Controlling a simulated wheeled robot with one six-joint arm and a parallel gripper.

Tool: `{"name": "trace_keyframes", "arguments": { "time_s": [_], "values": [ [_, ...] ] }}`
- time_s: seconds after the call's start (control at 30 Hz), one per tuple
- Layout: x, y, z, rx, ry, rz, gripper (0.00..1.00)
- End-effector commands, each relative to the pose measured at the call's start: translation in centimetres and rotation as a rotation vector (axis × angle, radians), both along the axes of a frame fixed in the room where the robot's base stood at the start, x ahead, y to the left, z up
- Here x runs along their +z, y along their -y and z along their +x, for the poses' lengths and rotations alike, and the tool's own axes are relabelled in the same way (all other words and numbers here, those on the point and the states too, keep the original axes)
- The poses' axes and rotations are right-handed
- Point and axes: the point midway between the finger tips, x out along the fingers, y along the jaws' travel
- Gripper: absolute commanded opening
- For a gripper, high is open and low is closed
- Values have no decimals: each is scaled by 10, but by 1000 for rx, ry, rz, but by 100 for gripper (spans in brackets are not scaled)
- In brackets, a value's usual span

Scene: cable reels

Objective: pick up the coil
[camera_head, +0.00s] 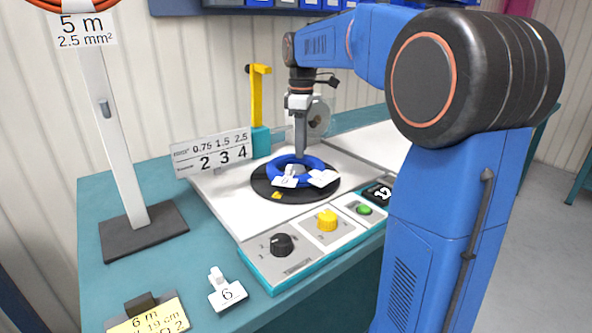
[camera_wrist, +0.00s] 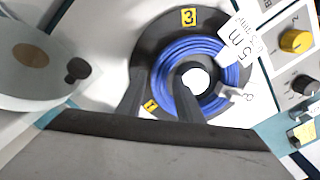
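The blue cable coil (camera_head: 317,163) lies flat on a black round turntable (camera_head: 262,189) with white tags on it. In the wrist view the coil (camera_wrist: 208,48) rings a white centre, and one tag reads 5 m. My gripper (camera_head: 301,156) points down at the coil. In the wrist view my gripper (camera_wrist: 160,76) is open, with one finger just outside the coil's left side and the other towards its inner edge. Blue cable shows between the fingers. Whether they touch it I cannot tell.
A yellow-handled lever (camera_head: 258,95) and a number sign (camera_head: 212,152) stand behind the coil. Black (camera_head: 281,244) and yellow (camera_head: 327,220) knobs and a green button (camera_head: 364,210) sit in front. A post (camera_head: 119,130) with an orange coil stands left.

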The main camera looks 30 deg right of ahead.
Motion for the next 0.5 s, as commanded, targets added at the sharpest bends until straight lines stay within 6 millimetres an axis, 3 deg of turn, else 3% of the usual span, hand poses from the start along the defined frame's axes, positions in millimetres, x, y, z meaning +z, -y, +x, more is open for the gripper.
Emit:
{"name": "trace_keyframes", "arguments": {
  "time_s": [0.2,0.5],
  "values": [
    [-24,-2,0,0,-1,0,33],
    [-28,-1,0,0,0,0,33]
  ]
}}
